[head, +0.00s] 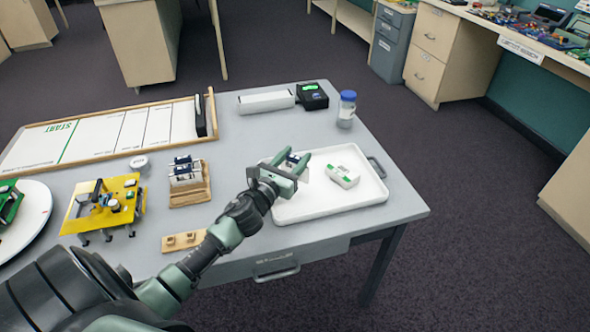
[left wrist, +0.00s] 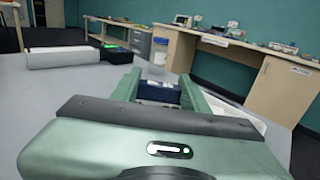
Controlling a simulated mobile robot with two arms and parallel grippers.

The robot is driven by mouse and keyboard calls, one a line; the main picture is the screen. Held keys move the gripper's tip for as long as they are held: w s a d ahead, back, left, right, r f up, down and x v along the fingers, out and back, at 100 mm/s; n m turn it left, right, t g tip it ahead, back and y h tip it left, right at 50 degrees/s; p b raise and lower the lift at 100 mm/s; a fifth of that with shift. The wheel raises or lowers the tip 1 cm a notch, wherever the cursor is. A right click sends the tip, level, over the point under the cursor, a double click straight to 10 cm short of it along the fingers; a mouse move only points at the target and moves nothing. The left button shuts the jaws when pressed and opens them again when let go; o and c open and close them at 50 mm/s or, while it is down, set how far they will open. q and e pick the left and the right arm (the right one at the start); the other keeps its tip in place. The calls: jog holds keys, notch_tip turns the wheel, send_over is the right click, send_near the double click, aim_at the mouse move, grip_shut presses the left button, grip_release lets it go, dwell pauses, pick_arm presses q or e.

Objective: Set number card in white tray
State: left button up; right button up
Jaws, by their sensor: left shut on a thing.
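My left gripper (head: 304,161) is over the left part of the white tray (head: 330,209) and shut on a number card, dark blue at the top and white below. The card (left wrist: 158,91) shows between the fingers in the left wrist view. In the head view the fingers hide much of it, and I cannot tell whether its lower edge touches the tray floor. Similar cards (head: 185,172) stand in a wooden holder (head: 190,194) to the left. My right gripper is not in view.
A blue-capped jar (head: 346,109) stands behind the tray. The tray's front right is clear.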

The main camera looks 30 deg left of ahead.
pick_arm(q)
jog(key=shift+f+b, duration=0.4)
jog(key=shift+f, duration=1.25)
jog(key=shift+f, duration=0.15)
jog(key=o, duration=1.3)
jog(key=shift+o, duration=0.2)
